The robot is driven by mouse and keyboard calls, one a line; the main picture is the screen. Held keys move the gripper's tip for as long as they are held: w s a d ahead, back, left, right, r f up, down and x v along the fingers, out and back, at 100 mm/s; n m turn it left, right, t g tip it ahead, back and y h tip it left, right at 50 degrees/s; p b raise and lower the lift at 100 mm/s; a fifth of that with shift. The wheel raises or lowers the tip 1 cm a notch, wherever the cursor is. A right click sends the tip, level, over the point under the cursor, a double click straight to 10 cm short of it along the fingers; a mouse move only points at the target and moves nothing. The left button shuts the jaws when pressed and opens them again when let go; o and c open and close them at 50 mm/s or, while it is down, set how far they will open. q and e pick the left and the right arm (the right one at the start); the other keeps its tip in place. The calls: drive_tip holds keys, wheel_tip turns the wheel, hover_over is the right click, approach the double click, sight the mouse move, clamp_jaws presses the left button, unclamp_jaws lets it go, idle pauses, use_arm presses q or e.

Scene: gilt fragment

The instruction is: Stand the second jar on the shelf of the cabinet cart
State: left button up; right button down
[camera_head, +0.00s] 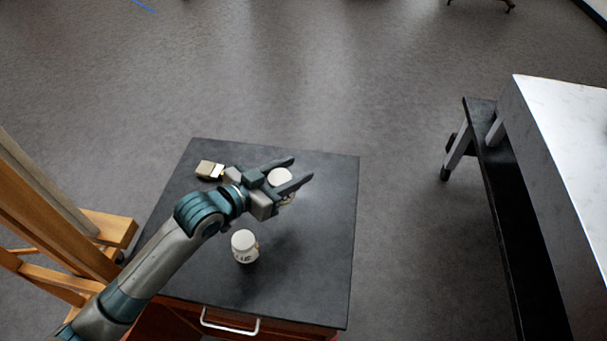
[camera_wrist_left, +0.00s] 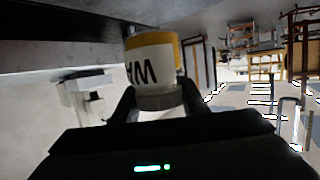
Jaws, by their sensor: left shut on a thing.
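The cabinet cart (camera_head: 315,255) has a dark flat top, a reddish-brown body and a pale drawer handle; I cannot make out its shelf. My left gripper (camera_head: 299,169) is over the far part of the top, shut on a white-lidded jar (camera_head: 280,181). In the left wrist view this jar (camera_wrist_left: 152,65) shows a white label with dark letters and a yellow band, upside down in the picture. I cannot tell whether it touches the top. Another white jar (camera_head: 244,246), labelled like "GLUE", stands upright on the top, nearer. My right gripper is not in view.
A small pale block-like object (camera_head: 209,169) lies at the top's far left. A wooden easel-like frame (camera_head: 75,235) stands at the left. A white-topped table (camera_head: 565,140) with a dark lower ledge is at the right. Open floor lies between it and the cart.

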use_arm(q)
drive_tip(key=s+a+r+n+t+y+b, duration=0.1)
drive_tip(key=a+n+y, duration=0.3)
drive_tip(key=a, duration=0.5)
drive_tip(key=s+a+r+n+t+y+b, duration=0.1)
drive_tip(key=a+r+n+t+y+b, duration=0.1)
drive_tip(key=a, duration=0.8)
drive_tip(key=n+t+y+b, duration=0.1)
drive_tip(key=n+y+b, duration=0.1)
drive_tip(key=n+y, duration=0.1)
drive_tip(key=shift+a+t+y, duration=0.25)
drive_tip(key=shift+t+y, duration=0.05)
drive_tip(key=shift+y, duration=0.5)
